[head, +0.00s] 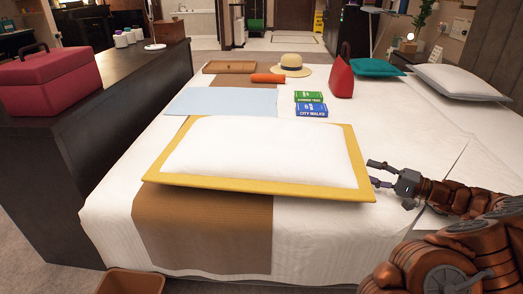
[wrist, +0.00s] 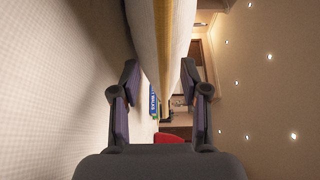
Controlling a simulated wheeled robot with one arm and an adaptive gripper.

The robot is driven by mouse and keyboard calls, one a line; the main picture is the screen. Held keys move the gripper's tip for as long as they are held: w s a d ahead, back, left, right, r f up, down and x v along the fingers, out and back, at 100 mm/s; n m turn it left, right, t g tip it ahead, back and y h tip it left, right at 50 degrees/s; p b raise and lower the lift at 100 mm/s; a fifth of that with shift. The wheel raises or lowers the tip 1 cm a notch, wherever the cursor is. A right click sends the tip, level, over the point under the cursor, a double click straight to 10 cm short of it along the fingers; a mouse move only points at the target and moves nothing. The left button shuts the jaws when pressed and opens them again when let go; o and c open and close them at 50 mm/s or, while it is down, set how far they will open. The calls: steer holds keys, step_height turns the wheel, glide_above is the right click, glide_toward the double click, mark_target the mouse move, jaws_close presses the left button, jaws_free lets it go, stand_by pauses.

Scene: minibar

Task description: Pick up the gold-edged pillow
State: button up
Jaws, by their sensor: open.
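The gold-edged pillow (head: 262,152) is white with a wide gold border and lies flat on the bed in the middle of the head view. My gripper (head: 371,173) is at its right edge, with its open fingers pointing left toward the gold border. In the wrist view, the pillow (wrist: 166,40) shows edge-on ahead, between the two open fingers of my gripper (wrist: 160,85). I cannot tell whether a finger touches it. Nothing is held.
Behind the pillow on the bed (head: 190,258) are blue and green books (head: 311,109), a red bag (head: 341,78), a straw hat (head: 290,66), an orange roll (head: 267,78) and a wooden tray (head: 237,67). A white pillow (head: 458,80) lies far right. A dark counter (head: 120,120) stands left.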

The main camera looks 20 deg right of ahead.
steer(key=b+x, duration=0.1)
steer(key=x, duration=0.1)
steer(key=b+x, duration=0.1)
steer(key=x, duration=0.2)
steer(key=shift+r, duration=0.25)
steer(key=shift+c, duration=0.3)
jaws_close()
